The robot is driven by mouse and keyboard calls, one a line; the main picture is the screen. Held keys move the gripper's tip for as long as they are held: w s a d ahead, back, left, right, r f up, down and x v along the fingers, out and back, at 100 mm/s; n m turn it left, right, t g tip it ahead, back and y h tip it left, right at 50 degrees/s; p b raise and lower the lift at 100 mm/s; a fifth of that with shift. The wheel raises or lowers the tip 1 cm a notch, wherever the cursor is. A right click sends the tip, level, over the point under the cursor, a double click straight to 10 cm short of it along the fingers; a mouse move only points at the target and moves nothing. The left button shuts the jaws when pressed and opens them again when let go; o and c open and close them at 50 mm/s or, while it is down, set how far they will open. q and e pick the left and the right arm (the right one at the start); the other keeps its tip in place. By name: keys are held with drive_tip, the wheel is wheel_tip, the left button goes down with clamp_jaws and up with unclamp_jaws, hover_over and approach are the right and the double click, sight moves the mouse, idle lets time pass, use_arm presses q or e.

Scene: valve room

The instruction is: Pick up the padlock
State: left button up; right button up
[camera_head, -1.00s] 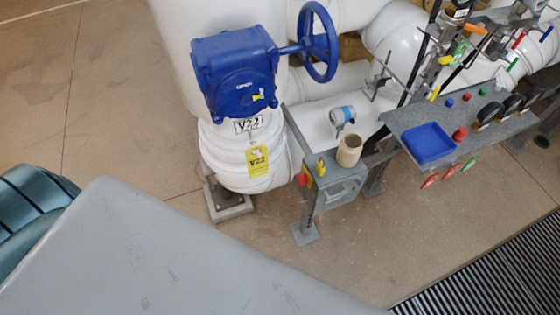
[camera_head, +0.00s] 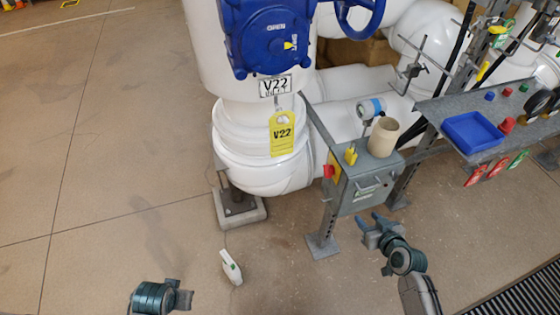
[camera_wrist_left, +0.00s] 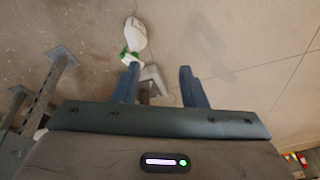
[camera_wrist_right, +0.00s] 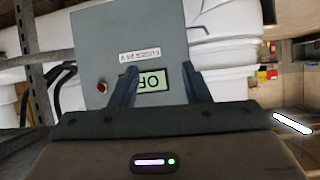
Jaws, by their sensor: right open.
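The yellow padlock (camera_head: 351,155) is on top of the grey control box (camera_head: 381,167), near its left edge, in the head view. My right gripper (camera_head: 373,224) is open, low in front of the box and below the padlock. In the right wrist view its two spread fingers (camera_wrist_right: 162,84) point at the box's labelled face (camera_wrist_right: 150,45); the padlock does not show there. My left gripper (camera_head: 186,292) is low at the bottom left of the head view, well away from the padlock. In the left wrist view its fingers (camera_wrist_left: 160,86) are spread, with nothing visibly held.
A beige cup (camera_head: 383,137) and a round gauge (camera_head: 370,108) are close to the padlock. A red-yellow switch (camera_head: 331,170) is left of it. A blue tray (camera_head: 473,132) lies on the right-hand shelf. A white-green object (camera_head: 231,267) is on the floor, otherwise clear at left.

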sight(355, 158)
drive_tip(key=w+r+t+y+b, duration=0.1)
drive_tip(key=r, duration=0.3)
drive_tip(key=w+a+r+n+t+b, duration=0.1)
drive_tip(key=w+r+t, duration=0.1)
drive_tip(key=r, duration=0.3)
drive_tip(key=w+a+r+t+y+b, duration=0.1)
drive_tip(key=w+r, duration=0.1)
drive_tip(key=r, duration=0.3)
drive_tip(key=shift+w+a+n+t+y, duration=0.2)
drive_tip(key=shift+w+n+t+y, duration=0.05)
drive_tip(key=shift+n+t+y, duration=0.05)
drive_tip(key=x, duration=0.3)
drive_tip(key=shift+w+a, duration=0.15)
drive_tip(key=shift+w, duration=0.25)
drive_tip(key=shift+p+x, duration=0.6)
drive_tip(key=shift+x, duration=2.45)
use_arm(q)
drive_tip(key=v, duration=0.4)
drive_tip(key=shift+d+r, duration=0.1)
drive_tip(key=shift+d, duration=0.15)
use_arm(e)
drive_tip(key=shift+f, duration=0.15)
clamp_jaws()
